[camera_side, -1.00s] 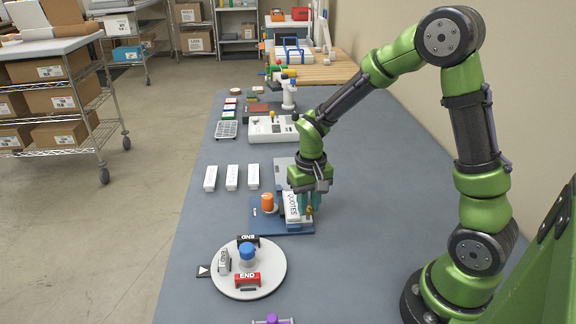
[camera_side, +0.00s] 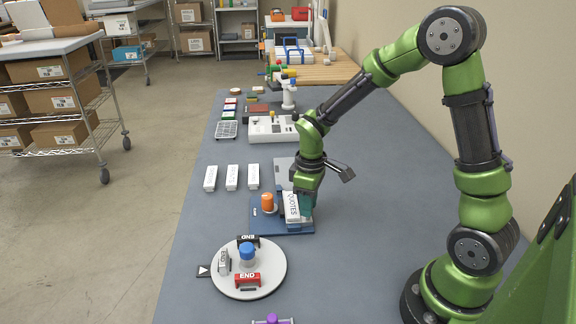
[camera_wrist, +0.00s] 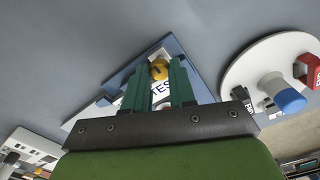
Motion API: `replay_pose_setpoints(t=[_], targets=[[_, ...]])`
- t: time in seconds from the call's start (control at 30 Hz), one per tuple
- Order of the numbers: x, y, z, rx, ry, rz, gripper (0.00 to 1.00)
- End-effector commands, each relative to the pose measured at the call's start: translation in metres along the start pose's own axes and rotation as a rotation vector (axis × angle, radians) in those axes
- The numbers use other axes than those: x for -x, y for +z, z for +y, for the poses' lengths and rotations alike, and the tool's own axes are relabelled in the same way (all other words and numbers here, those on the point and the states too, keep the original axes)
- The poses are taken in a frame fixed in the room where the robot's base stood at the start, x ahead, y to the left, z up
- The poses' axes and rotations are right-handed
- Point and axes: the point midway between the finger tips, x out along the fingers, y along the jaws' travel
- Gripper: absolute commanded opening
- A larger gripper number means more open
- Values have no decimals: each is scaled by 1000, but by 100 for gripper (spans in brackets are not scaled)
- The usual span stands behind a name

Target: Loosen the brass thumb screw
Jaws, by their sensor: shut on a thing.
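The brass thumb screw (camera_wrist: 159,70) shows in the wrist view between the tips of my gripper (camera_wrist: 160,78). My gripper is shut on it, with one green finger on each side. In the side view my gripper (camera_side: 306,203) points down at the right part of the blue base, and its fingers hide the screw there. A white block marked QUOTES (camera_side: 291,206) stands beside the fingers on the blue base (camera_side: 264,222). An orange knob (camera_side: 267,203) stands on the left of the base.
A round white turntable (camera_side: 230,284) with a blue knob (camera_side: 247,250) and END blocks is in front of the base. Several white blocks (camera_side: 232,177) lie behind to the left. A white device (camera_side: 272,128) stands farther back. The table's right side is clear.

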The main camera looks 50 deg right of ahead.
Motion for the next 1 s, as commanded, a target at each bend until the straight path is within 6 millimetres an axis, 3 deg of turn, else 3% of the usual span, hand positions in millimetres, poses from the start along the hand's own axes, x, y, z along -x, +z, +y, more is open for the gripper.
replay_pose_setpoints(t=[0.7, 0.73, 0.9, 1.0], targets=[[0, 0, 0, 79, 0, 1, 0], [0, 0, 0, 79, 0, 1, 26], [0, 0, 0, 78, 0, 1, 51], [0, 0, 0, 78, 0, 0, 51]])
